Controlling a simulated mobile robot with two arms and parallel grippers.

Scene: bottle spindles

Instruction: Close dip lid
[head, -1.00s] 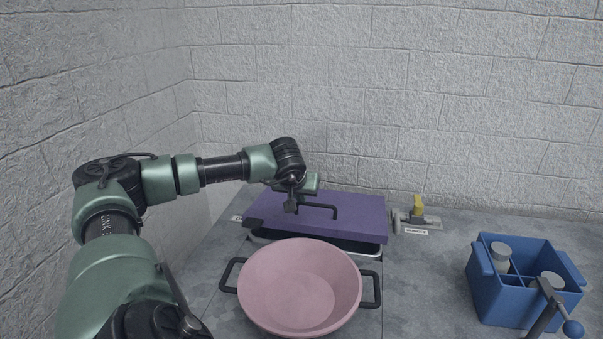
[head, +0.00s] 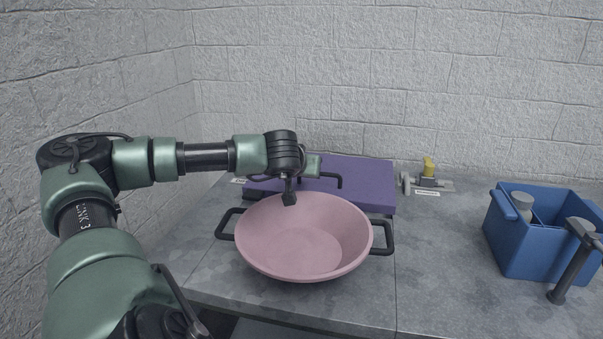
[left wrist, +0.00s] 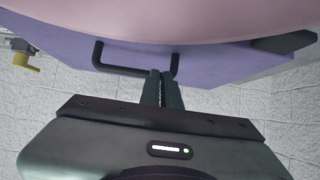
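The purple lid (head: 370,180) lies flat at the back of the counter, by the wall. Its black bar handle (head: 330,176) stands on top. My left arm reaches over from the left, with the left gripper's body (head: 312,165) at the handle's left part, where the fingertips are hidden in the head view. In the left wrist view, the two fingers (left wrist: 163,85) are close together against the handle (left wrist: 120,71) near one end; they look shut, with no clear grip around the bar. The lid also shows there (left wrist: 215,62).
A pink bowl (head: 290,240) with black side handles stands in front of the lid and hides part of it. A yellow-handled valve (head: 428,172) is right of the lid. A blue caddy (head: 540,245) with grey-topped bottles stands far right. The counter between is clear.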

